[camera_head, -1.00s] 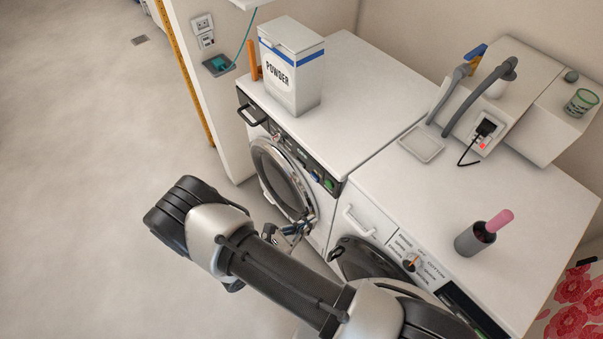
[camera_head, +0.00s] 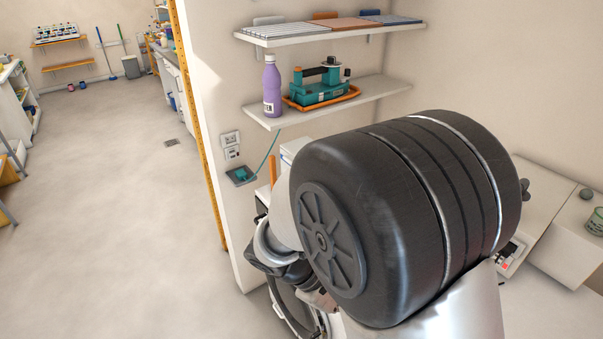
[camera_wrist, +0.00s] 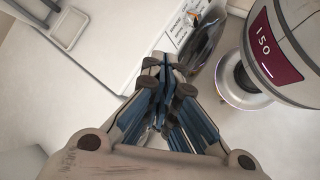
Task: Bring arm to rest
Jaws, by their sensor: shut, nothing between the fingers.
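My arm is folded up high in the head view. A large dark joint of it fills the middle right and hides much of the machines behind. My gripper (camera_wrist: 168,72) shows in the wrist view with its blue-sided fingers drawn together and nothing between them. It is in free space above a white machine top (camera_wrist: 115,45) and a dark round machine door (camera_wrist: 206,42). In the head view the gripper's fingertips are hidden behind my arm.
Two wall shelves hold a purple bottle (camera_head: 271,86), a teal device (camera_head: 320,84) and several flat trays. A yellow strip (camera_head: 196,120) edges the wall's end. Open floor (camera_head: 110,220) lies at left. A grey-white box (camera_head: 560,220) stands at right.

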